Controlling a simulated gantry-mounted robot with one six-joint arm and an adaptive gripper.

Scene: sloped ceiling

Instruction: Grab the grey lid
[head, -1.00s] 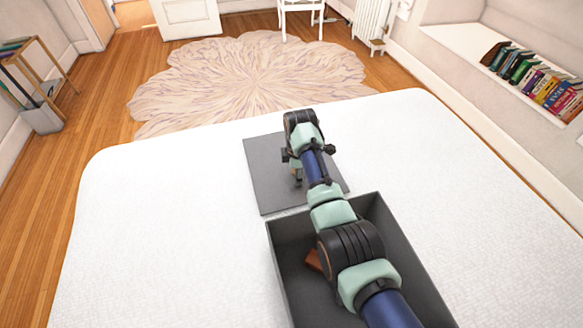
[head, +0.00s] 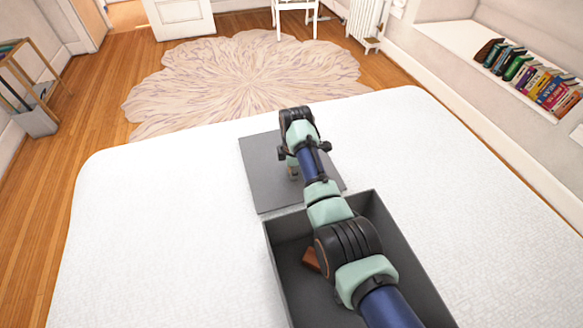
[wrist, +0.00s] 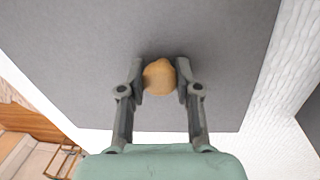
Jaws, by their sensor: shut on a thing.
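The grey lid (head: 262,185) is a flat square panel on the white bed, just beyond the open grey box (head: 283,262). In the wrist view the lid (wrist: 60,50) fills most of the picture, with a round wooden knob (wrist: 159,76) on it. My gripper (wrist: 160,82) has one finger on each side of the knob and is shut on it. In the head view my gripper (head: 293,172) is over the lid, partly hidden by my arm. The lid seems to lie flat; I cannot tell whether it is lifted.
The open box holds a brown block (head: 311,259), partly hidden by my arm. The white bed (head: 150,220) is clear on both sides. A bookshelf niche with books (head: 530,75) is at the right, and a rug (head: 245,75) lies beyond the bed.

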